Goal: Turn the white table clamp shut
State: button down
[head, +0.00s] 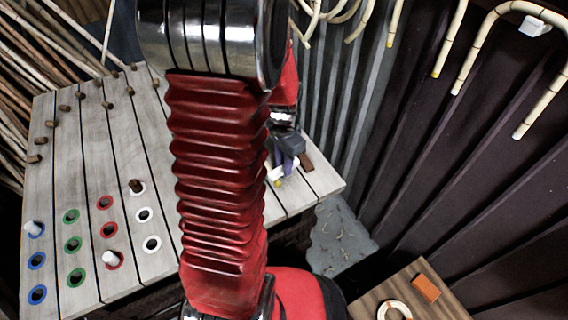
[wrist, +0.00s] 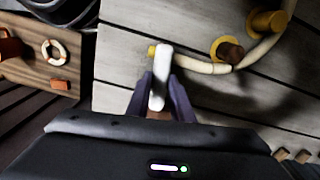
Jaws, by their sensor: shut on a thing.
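The white table clamp (wrist: 162,66) shows as a white bar in the middle of the wrist view. Its far end lies across a pale rattan cane (wrist: 195,66) near the cane's yellow-tipped end (wrist: 152,51). My gripper (wrist: 161,92) has its purple fingers on both sides of the bar's near part and is shut on it. In the head view my gripper (head: 287,163) is low over the right part of the slatted table, partly hidden behind my arm. The clamp (head: 274,174) shows there as a small white piece.
The cane bends around a brown peg with a yellow collar (wrist: 228,48); another yellow peg (wrist: 268,22) stands beyond. The slatted table (head: 150,275) has coloured holes, white pegs and brown pegs. A side table (head: 440,302) holds an orange block (head: 426,289) and a ring (head: 393,310). Bent canes hang on the right wall (head: 480,140).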

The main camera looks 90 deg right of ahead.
jog(key=shift+m, duration=0.9)
jog(key=c, duration=1.6)
grip_release()
jog(key=shift+o, duration=0.2)
jog(key=shift+r, duration=0.15)
notch_tip(320, 180, up, 14)
jog(key=shift+f, duration=0.25)
